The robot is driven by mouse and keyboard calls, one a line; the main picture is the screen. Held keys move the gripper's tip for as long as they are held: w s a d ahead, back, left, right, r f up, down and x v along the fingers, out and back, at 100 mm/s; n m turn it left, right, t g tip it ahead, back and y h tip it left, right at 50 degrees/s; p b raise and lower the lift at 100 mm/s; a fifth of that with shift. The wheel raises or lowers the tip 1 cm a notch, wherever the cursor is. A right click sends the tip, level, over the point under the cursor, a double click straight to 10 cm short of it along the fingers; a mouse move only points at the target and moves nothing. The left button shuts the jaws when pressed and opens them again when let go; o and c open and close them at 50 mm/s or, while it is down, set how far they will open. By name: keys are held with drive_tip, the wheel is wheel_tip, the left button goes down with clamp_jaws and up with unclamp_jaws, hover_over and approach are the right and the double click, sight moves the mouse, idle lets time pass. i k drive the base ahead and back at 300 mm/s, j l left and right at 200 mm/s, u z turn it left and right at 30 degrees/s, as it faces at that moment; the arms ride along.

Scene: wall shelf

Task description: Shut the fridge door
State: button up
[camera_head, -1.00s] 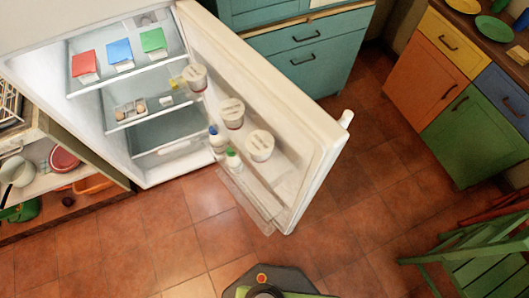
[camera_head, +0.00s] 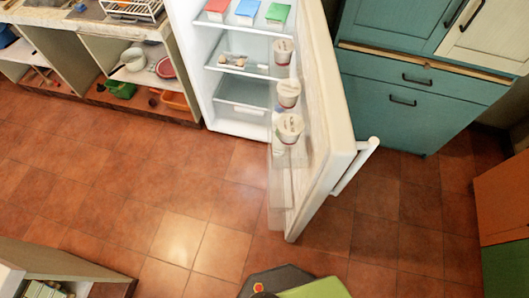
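The white fridge door (camera_head: 318,140) stands wide open, hinged at the fridge's right side and swung out toward me. Its long handle (camera_head: 357,165) is on the outer face, to the right. Tubs stand on the door's inner racks. The fridge (camera_head: 237,125) is open at the upper middle, with its shelves showing. My gripper is not in view; only part of my own body shows at the bottom edge, apart from the door.
Teal cabinets (camera_head: 420,105) stand right of the fridge. Open shelving (camera_head: 115,70) is at the left. An orange cabinet (camera_head: 505,200) is at the right edge and another unit (camera_head: 60,262) at lower left. The tiled floor (camera_head: 130,180) between is clear.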

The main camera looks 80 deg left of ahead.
sight(293, 152)
drive_tip(key=i+u, duration=0.2)
drive_tip(key=u, duration=0.3)
drive_tip(key=i+u, duration=0.2)
drive_tip(key=u, duration=0.3)
drive_tip(key=i+l+u, duration=0.15)
drive_tip(key=u, duration=0.35)
drive_tip(key=i+l+u, duration=0.2)
drive_tip(key=u, duration=0.3)
drive_tip(key=i+l+u, duration=0.1)
drive_tip(key=l+u, duration=0.2)
drive_tip(key=u, duration=0.2)
drive_tip(key=l+u, duration=0.25)
drive_tip(key=u, duration=0.25)
drive_tip(key=l+u, duration=0.35)
drive_tip(key=u, duration=0.15)
drive_tip(key=i+j+u, duration=0.1)
drive_tip(key=u, duration=1.35)
